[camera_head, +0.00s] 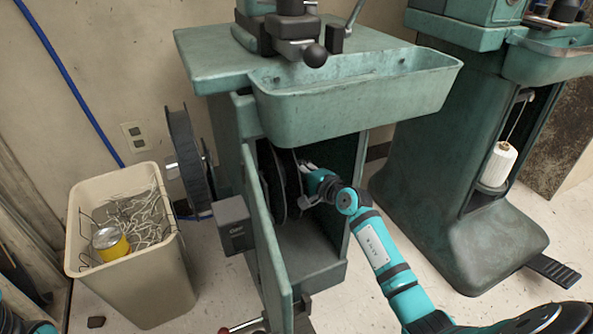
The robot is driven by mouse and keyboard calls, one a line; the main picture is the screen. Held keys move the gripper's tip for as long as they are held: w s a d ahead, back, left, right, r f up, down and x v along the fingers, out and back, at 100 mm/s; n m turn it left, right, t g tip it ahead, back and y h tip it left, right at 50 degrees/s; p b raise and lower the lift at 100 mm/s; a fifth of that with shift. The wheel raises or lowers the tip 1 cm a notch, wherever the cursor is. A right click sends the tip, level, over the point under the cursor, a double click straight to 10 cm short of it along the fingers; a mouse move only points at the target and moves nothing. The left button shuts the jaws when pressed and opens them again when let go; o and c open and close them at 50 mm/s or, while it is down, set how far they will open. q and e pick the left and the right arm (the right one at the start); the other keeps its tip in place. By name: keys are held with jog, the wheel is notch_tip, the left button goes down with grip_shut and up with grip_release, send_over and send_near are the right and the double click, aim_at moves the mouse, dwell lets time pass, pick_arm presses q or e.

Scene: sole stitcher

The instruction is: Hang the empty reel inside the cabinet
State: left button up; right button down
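A black reel (272,180) is inside the open green cabinet (318,262), upright with its flanges on edge. It looks empty, but its core is mostly hidden by the door edge and the flanges. My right gripper (306,186) reaches into the cabinet from the right and is at the reel's right side. Its fingertips are small and partly hidden, so I cannot tell whether they grip the reel. I cannot see what supports the reel. Only a bit of my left arm shows at the lower left corner; its gripper is out of view.
The cabinet door (262,232) stands open, with a grey switch box (234,224) beside it. Another dark reel (189,158) is outside on the left. A beige bin (150,285) holds wire scraps and a yellow can. A second green machine (425,170) stands at right.

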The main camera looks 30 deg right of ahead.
jog(key=c, duration=1.4)
grip_release()
jog(key=v, duration=1.2)
jog(key=shift+s, duration=0.1)
